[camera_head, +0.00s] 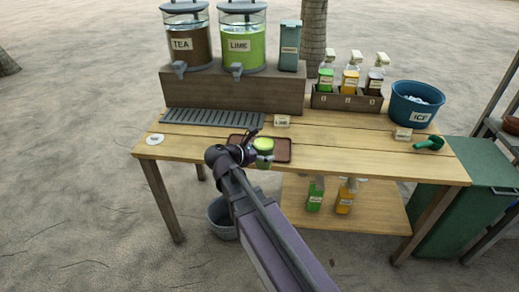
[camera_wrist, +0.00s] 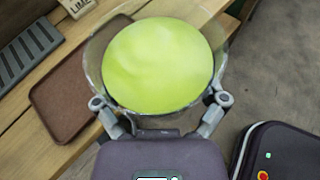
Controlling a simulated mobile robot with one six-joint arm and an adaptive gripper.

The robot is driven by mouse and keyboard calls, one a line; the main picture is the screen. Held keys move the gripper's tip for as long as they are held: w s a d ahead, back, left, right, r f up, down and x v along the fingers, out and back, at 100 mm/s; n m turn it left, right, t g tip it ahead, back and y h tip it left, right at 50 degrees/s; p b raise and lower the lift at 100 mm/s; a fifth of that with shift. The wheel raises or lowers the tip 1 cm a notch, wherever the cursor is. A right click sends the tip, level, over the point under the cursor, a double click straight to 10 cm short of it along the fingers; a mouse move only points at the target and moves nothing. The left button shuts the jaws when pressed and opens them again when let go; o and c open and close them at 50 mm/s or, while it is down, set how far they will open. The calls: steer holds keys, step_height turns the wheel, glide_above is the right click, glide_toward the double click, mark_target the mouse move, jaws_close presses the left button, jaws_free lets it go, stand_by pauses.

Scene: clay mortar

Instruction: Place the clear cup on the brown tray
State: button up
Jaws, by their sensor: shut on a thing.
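The clear cup (camera_head: 263,146), holding bright green liquid, is gripped upright by my gripper (camera_head: 256,155). In the wrist view the cup (camera_wrist: 158,65) fills the middle, with one finger of my gripper (camera_wrist: 160,102) on each side of it. The brown tray (camera_head: 283,155) lies on the wooden table near its front edge. In the head view the cup overlaps the tray's middle. In the wrist view the tray (camera_wrist: 68,108) shows to the left of the cup and partly behind it. Whether the cup touches the tray cannot be told.
A grey slatted drip mat (camera_head: 210,118) lies behind and left of the tray. A LIME label block (camera_head: 282,121) stands behind the tray. TEA and LIME dispensers (camera_head: 242,42) stand on a raised shelf. A blue ice bucket (camera_head: 414,106) and green scoop (camera_head: 430,143) are at right.

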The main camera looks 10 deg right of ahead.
steer(key=shift+w, duration=0.1)
stand_by(0.3)
steer(key=w+d+f+b, duration=0.1)
steer(key=w, duration=1.4)
steer(key=shift+w+d+f, duration=0.15)
steer(key=shift+w+f, duration=0.1)
steer(key=shift+w, duration=0.15)
steer(key=shift+b, duration=0.3)
steer(key=shift+f+b, duration=1.75)
steer(key=shift+f, duration=0.05)
steer(key=shift+f, duration=0.15)
steer(key=o, duration=1)
